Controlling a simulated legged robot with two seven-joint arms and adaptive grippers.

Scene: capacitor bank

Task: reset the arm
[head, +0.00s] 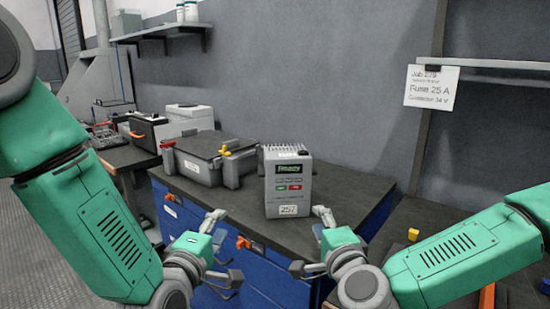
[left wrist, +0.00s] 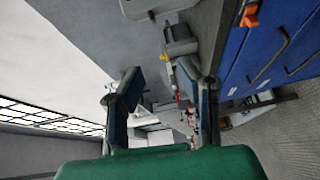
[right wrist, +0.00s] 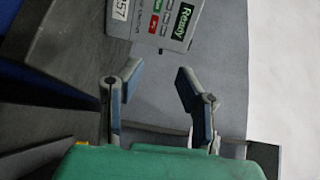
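My left gripper (head: 222,250) is open and empty in front of the blue cabinet, below the bench top's front edge. Its spread fingers (left wrist: 160,85) show in the left wrist view with nothing between them. My right gripper (head: 310,242) is open and empty, just in front of the grey device (head: 288,188) and apart from it. Its parted fingers (right wrist: 158,82) show in the right wrist view. The device stands upright on the bench, with a green "Ready" display and a "257" label. It also shows in the right wrist view (right wrist: 150,28).
A dark-lidded grey case (head: 207,160) with red and yellow clamps sits on the dark bench top (head: 225,200). Black and white boxes (head: 180,122) stand behind left. A paper note (head: 432,86) reading "Fuse 25 A" hangs at right. Blue drawers (head: 265,270) have orange latches.

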